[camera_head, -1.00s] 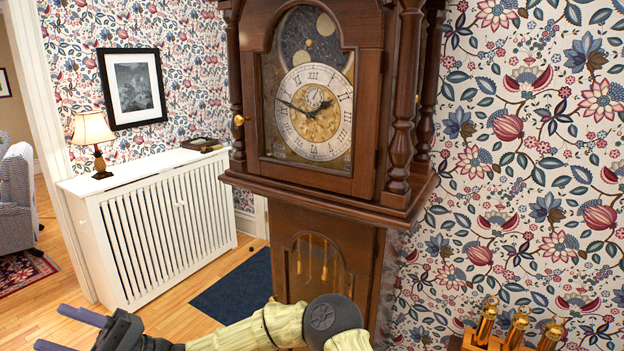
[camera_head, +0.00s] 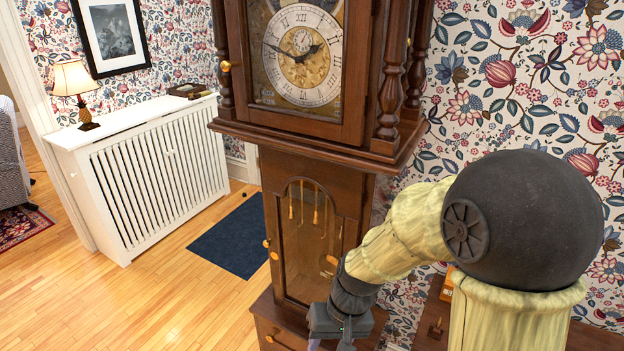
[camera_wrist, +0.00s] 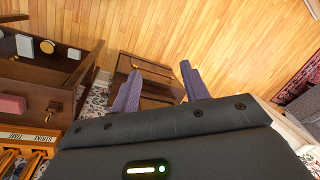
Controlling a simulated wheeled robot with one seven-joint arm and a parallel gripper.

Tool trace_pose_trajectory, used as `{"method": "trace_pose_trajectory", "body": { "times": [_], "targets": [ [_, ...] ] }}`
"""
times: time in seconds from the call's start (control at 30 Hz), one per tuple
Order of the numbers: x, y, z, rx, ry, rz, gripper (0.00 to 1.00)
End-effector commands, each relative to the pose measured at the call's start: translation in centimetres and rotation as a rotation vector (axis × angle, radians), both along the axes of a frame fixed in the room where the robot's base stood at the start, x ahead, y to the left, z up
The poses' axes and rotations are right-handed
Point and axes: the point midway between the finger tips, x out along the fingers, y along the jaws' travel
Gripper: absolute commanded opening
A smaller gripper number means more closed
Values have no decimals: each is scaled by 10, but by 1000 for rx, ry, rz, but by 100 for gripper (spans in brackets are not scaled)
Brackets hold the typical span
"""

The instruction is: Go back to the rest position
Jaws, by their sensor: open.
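My gripper (camera_wrist: 160,85) shows in the wrist view with its two purple fingers spread apart and nothing between them. In the head view my arm bends down across the right side, and my gripper (camera_head: 330,343) hangs at the bottom edge, in front of the lower part of the tall clock (camera_head: 312,225). Its fingertips are mostly cut off there. The clock is dark wood with a round dial, and its lower glass door looks shut.
A white radiator cover (camera_head: 140,190) with a lamp (camera_head: 78,88) stands at the left. A blue mat (camera_head: 232,240) lies beside the clock. A wooden table (camera_head: 432,325) stands at the lower right. The wood floor at the front left is clear.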

Motion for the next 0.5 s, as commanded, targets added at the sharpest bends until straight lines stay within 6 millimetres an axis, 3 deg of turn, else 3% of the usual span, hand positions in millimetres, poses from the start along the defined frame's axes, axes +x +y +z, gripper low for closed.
{"method": "trace_pose_trajectory", "body": {
  "times": [0.03, 0.1, 0.2, 0.33, 0.5],
  "targets": [
    [-1, -28, 9, -49, -53, -39, 46],
    [-3, -64, 17, -111, -122, -90, 46],
    [-10, -101, 28, -171, -199, -146, 46],
    [-15, -123, 34, -206, -248, -180, 46],
    [-16, -126, 34, -211, -255, -183, 46]
  ]
}}
